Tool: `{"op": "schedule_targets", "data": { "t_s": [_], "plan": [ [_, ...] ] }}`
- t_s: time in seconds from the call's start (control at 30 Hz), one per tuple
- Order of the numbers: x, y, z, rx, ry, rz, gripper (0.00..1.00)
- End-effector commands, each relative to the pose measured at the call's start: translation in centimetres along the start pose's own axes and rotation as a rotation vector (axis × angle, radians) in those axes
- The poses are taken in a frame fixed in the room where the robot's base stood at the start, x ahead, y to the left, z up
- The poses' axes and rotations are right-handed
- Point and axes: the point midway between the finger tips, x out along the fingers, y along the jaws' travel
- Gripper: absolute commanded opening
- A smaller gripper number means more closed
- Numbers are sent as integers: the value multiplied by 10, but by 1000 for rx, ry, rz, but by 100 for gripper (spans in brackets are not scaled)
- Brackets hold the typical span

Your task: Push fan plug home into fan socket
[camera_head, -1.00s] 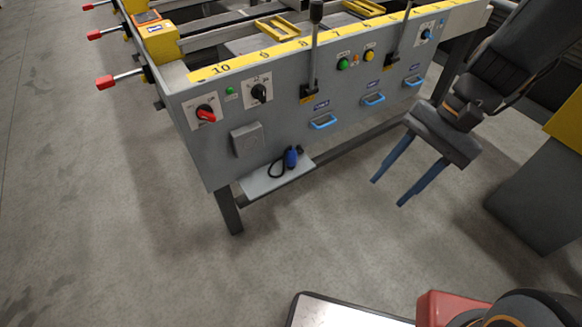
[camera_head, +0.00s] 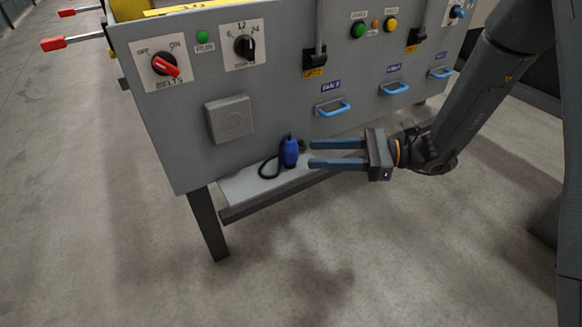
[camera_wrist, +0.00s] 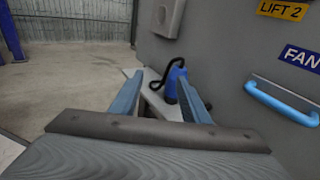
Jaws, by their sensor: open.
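The fan plug (camera_head: 290,151) is a blue body with a black cord, resting on the small grey shelf low on the table's front panel. It also shows in the wrist view (camera_wrist: 173,83), beyond and between my fingers. My gripper (camera_head: 312,154) is open, its two blue fingers pointing left at the plug from the right, with a small gap and nothing held. The fan socket appears to be the grey square box (camera_head: 229,119) on the panel, above and left of the plug. It shows partly in the wrist view (camera_wrist: 166,17); its face appears closed.
The shelf (camera_head: 240,187) juts from the panel above a dark table leg (camera_head: 208,223). Blue handles (camera_head: 332,108) stick out right of the plug. A red belts switch (camera_head: 166,65) and black selector (camera_head: 243,47) sit above. The floor in front is clear.

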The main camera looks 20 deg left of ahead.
Motion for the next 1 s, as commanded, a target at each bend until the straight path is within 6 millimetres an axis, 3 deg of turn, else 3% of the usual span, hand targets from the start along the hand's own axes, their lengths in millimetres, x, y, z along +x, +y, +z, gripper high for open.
{"op": "schedule_targets", "data": {
  "t_s": [0.03, 0.23, 0.67, 1.0],
  "plan": [
    [2, -10, -16, 14, -27, -21, 42],
    [5, -31, -30, 40, -88, -74, 42],
    [41, -37, -28, 41, -97, -80, 42],
    [79, -39, -23, 42, -96, -78, 42]
  ]
}}
